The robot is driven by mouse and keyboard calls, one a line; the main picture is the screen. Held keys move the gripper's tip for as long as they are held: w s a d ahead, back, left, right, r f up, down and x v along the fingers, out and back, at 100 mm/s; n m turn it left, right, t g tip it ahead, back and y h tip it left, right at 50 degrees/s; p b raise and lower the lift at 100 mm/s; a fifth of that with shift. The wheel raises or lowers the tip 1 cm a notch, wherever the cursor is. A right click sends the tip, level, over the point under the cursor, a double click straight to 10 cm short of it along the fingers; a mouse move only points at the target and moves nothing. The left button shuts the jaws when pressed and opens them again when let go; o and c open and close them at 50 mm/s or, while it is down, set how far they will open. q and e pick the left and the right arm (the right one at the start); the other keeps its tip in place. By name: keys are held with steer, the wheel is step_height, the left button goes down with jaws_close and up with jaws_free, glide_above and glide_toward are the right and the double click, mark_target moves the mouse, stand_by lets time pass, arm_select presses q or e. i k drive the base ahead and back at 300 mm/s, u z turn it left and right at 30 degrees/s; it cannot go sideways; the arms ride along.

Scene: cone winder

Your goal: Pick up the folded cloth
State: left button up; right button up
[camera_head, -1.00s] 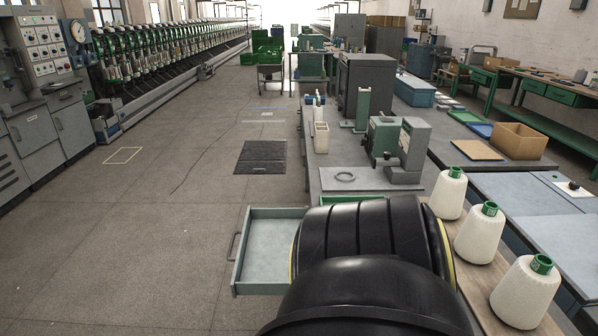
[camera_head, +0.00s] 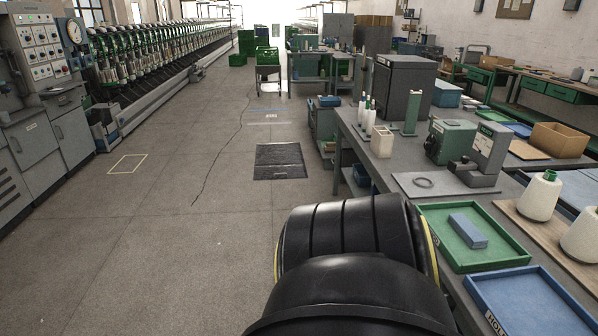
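A small blue-grey block-shaped item (camera_head: 467,230) lies in a green tray (camera_head: 456,262) on the bench, just right of my black arm. It may be the folded cloth, but I cannot tell for sure at this size. No other cloth can be made out. My black arm links fill the lower middle of the view and hide part of the bench edge. Neither gripper shows.
A blue tray (camera_head: 478,290) lies in front of the green one. White yarn cones (camera_head: 540,198) stand on a board at the right. The floor at left is clear.

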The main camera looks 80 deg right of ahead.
mark_target(471, 235)
steer(key=z, duration=1.8)
